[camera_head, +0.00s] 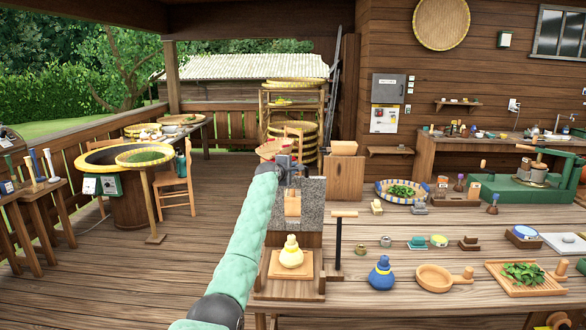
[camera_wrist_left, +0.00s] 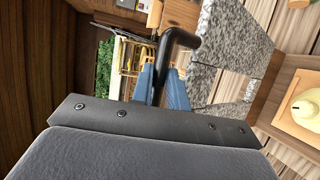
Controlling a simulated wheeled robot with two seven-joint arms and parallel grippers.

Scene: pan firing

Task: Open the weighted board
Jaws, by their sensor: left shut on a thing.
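The weighted board (camera_head: 312,215) shows grey speckled stone slabs with a wooden block (camera_head: 292,203) at their middle, on a wooden stand behind the table's front edge. The stone also fills the upper right of the left wrist view (camera_wrist_left: 229,35). My left gripper (camera_head: 286,170) is at the board's upper end, its sleeved arm covering part of the board's left side. In the left wrist view its blue fingers (camera_wrist_left: 164,82) are shut on a black bent handle (camera_wrist_left: 181,38) beside the stone. How the handle joins the board is unclear. My right gripper is not in view.
An upright T-handled tool (camera_head: 338,240) stands close right. A wooden box (camera_head: 344,178) is behind. A blue bundle (camera_head: 381,274) and a wooden pan (camera_head: 434,277) lie further right.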

